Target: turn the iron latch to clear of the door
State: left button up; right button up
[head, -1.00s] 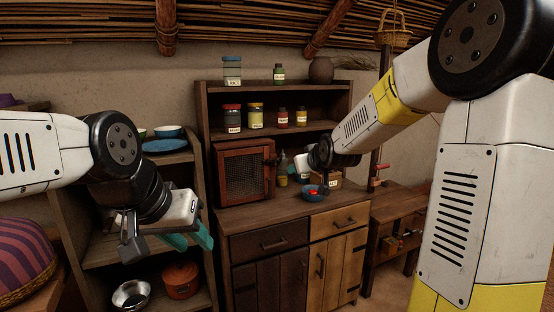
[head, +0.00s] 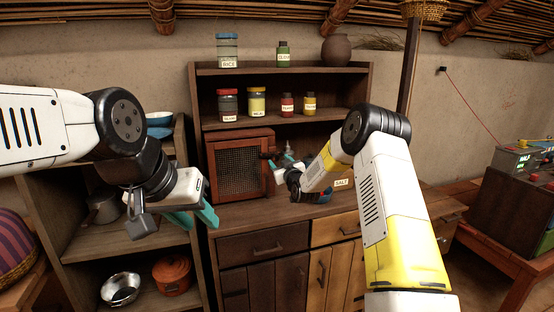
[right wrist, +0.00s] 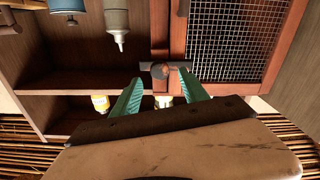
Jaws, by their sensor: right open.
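The small cabinet's wooden door (head: 238,168) with wire mesh is shut on the worktop in the head view. It also shows in the right wrist view (right wrist: 240,42), which sees the scene upside down. The dark iron latch (right wrist: 160,70) has a round pivot and a short bar lying level across the door's edge. My right gripper (right wrist: 161,78) is open, its teal fingertips on either side of the latch; I cannot tell whether they touch it. In the head view my right gripper (head: 279,165) is small beside the door. My left gripper (head: 197,217) looks open and empty before the left shelf.
Jars stand on the hutch shelves (head: 287,121) above. A grey bottle (right wrist: 116,18) is near the latch in the right wrist view. A box labelled salt (head: 341,183) sits by my right arm. A red bench (head: 510,258) stands at the right.

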aim_at(276, 157)
jog(key=shift+x, duration=1.95)
grip_shut()
